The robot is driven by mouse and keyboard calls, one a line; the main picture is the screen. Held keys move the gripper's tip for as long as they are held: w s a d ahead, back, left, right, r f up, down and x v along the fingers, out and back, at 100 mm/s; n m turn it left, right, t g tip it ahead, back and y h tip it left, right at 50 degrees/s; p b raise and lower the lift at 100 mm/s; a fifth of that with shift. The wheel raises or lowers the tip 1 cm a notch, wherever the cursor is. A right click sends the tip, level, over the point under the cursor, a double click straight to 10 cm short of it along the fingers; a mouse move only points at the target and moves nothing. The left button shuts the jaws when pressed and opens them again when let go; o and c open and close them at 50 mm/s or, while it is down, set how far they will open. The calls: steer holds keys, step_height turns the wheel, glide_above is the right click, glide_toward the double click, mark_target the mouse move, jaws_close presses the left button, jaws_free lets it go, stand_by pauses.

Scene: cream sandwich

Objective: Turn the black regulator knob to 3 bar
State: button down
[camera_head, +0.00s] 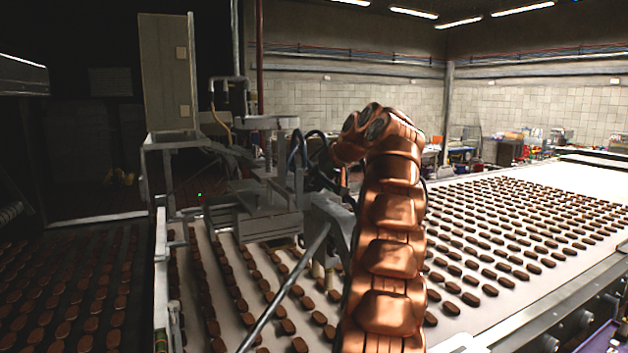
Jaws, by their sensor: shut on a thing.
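My copper-coloured arm rises through the middle of the picture and bends left at the top. My gripper (325,172) is a small dark shape left of the arm's bend, partly hidden by the arm and against dark machine parts. It is at the right side of the grey metal machine, shut on what seems to be the black regulator knob. The knob itself cannot be made out, and neither its dial nor any pressure reading is legible.
The grey machine (268,224) stands over a pale conveyor (545,278) carrying rows of brown biscuits. A slanted metal bar (290,283) crosses left of my arm. A tall grey cabinet (166,75) stands at the back left. Dark hoses (297,150) run close to my gripper.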

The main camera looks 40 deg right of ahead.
mark_target(315, 183)
steer(key=c, duration=0.8)
jaws_free()
steer(key=shift+o, duration=0.2)
steer(key=shift+s, duration=0.1)
steer(key=shift+v, duration=0.9)
steer(key=shift+s+d+r, duration=0.2)
steer(key=shift+s+r, duration=0.3)
steer(key=shift+s, duration=0.1)
steer(key=shift+v, duration=0.8)
steer(key=shift+s+a, duration=0.2)
